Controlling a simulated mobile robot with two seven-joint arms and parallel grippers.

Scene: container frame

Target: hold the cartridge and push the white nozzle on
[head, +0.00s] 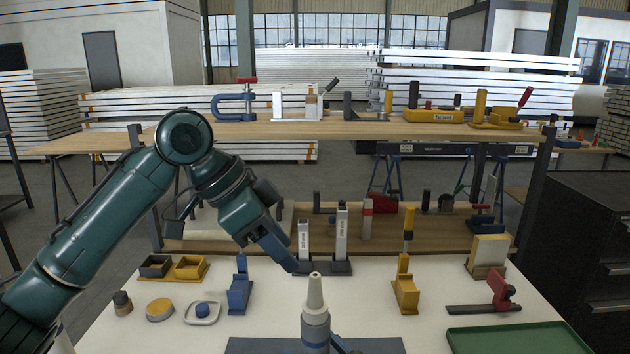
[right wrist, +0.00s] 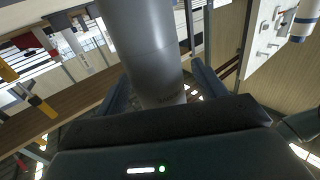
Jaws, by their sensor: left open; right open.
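The cartridge (head: 316,333), pale with blue bands, stands upright at the front middle in the head view, its lower end cut off by the frame. The cream-white conical nozzle (head: 316,294) is upright on its top; I cannot tell how tightly it sits. My left gripper (head: 290,262) is open just above and left of the nozzle, pointing down, apart from it. My right gripper (right wrist: 162,80) is open in the right wrist view, its fingers either side of a large grey cylinder (right wrist: 145,45). I cannot tell whether that cylinder is the cartridge, or whether the fingers touch it.
A dark blue plate (head: 262,346) lies around the cartridge. Behind it stand a blue clamp (head: 239,292), a yellow clamp (head: 405,290) and grey uprights (head: 341,240). A red-and-black clamp (head: 498,290) and green tray (head: 520,339) are at right. Yellow bins (head: 190,268) stand left.

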